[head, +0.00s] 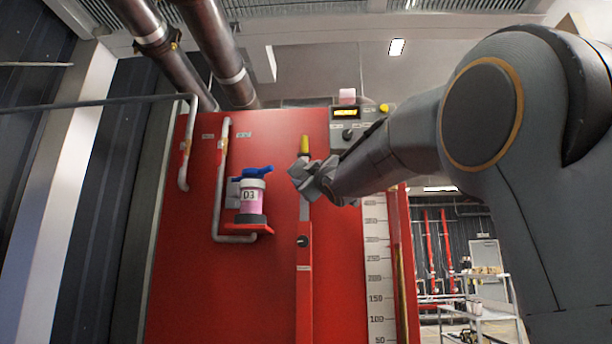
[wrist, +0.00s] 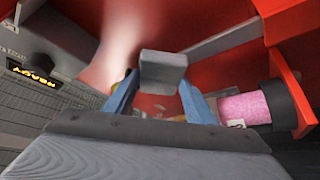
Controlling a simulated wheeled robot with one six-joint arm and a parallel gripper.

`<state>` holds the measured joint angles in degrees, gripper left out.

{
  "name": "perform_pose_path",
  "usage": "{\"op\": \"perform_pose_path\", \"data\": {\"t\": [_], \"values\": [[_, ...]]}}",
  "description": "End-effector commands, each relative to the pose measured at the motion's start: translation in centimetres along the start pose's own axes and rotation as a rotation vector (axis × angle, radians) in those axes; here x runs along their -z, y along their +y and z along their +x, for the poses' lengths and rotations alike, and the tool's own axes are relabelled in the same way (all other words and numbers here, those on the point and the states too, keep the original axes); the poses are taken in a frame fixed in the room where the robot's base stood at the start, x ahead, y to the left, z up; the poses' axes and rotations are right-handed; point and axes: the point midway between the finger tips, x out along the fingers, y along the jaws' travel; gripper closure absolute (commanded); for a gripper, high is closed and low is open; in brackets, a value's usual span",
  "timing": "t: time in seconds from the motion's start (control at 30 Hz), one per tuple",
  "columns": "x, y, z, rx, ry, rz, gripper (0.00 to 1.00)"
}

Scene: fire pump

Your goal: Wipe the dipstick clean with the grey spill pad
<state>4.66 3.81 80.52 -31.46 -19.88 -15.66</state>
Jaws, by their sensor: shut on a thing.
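My gripper (head: 312,178) is in front of the red panel, at the middle of the head view. In the wrist view its two blue fingers (wrist: 160,98) are closed on a small grey block, which I take to be the grey spill pad (wrist: 163,68). An upright yellow handle, apparently the dipstick's (head: 304,145), shows just above the gripper. A narrow grey strip runs down below it, partly hidden by the gripper. In the wrist view a bit of yellow shows behind the left finger. I cannot tell whether the pad touches the dipstick.
A control box with a lit display (head: 346,113) is to the upper right. A white scale (head: 377,270) runs down the panel. Pipes line the left.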

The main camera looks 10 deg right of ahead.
Motion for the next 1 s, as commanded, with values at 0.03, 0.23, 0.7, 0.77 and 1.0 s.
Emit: {"op": "perform_pose_path", "data": {"t": [0.03, 0.23, 0.7, 0.77, 1.0], "values": [[-0.1, -0.1, 0.0, 0.001, -0.001, 0.0, 0.68], [0.0, -0.1, -0.2, 0.001, -0.001, 0.0, 0.68], [0.8, -0.1, -1.4, 0.001, -0.001, 0.0, 0.68], [0.8, -0.1, -1.4, 0.0, 0.0, 0.0, 0.68], [0.3, -0.7, -1.7, 0.0, 0.0, 0.0, 0.68]]}}
